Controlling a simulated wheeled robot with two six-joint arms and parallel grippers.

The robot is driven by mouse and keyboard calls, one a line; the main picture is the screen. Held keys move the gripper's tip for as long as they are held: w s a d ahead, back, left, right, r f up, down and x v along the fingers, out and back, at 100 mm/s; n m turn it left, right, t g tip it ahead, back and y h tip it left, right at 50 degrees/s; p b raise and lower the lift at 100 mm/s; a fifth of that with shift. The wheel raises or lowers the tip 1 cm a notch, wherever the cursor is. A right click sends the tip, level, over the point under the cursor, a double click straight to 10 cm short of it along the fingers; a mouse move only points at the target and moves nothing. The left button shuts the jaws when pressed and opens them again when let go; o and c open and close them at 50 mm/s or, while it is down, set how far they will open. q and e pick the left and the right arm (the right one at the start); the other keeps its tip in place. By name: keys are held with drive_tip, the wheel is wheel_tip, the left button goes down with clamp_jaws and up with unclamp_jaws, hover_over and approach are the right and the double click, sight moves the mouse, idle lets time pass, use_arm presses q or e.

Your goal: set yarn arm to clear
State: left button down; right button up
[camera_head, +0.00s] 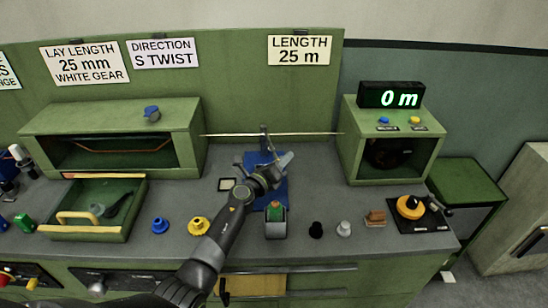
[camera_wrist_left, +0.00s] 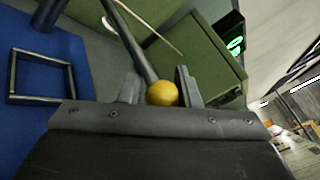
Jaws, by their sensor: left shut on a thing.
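The yarn arm shows in the left wrist view as a dark rod (camera_wrist_left: 135,45) ending in a yellow ball knob (camera_wrist_left: 162,93). The knob lies between the fingertips of my left gripper (camera_wrist_left: 158,92), which is shut on it. In the head view my left gripper (camera_head: 279,166) is over the blue plate (camera_head: 281,196) in the middle of the bench and hides the knob and most of the arm. The blue plate also shows in the left wrist view (camera_wrist_left: 75,70), with a dark square frame (camera_wrist_left: 42,77). I cannot read any clear mark. My right gripper is not in view.
A pale strand (camera_head: 225,135) runs between the left green housing (camera_head: 115,117) and the right green housing (camera_head: 390,135), behind my gripper. A display (camera_head: 391,95) reads 0 m. An open drawer tray (camera_head: 85,232), blue and yellow gears and small parts stand along the bench front.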

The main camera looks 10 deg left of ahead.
use_arm(q)
drive_tip(key=shift+w+d+r, duration=0.2)
drive_tip(key=shift+w+r, duration=0.05)
drive_tip(key=shift+r, duration=0.05)
drive_tip(key=c, duration=1.2)
unclamp_jaws()
drive_tip(key=shift+c, duration=0.2)
drive_tip(key=shift+o, duration=0.5)
drive_tip(key=shift+s+f, duration=0.1)
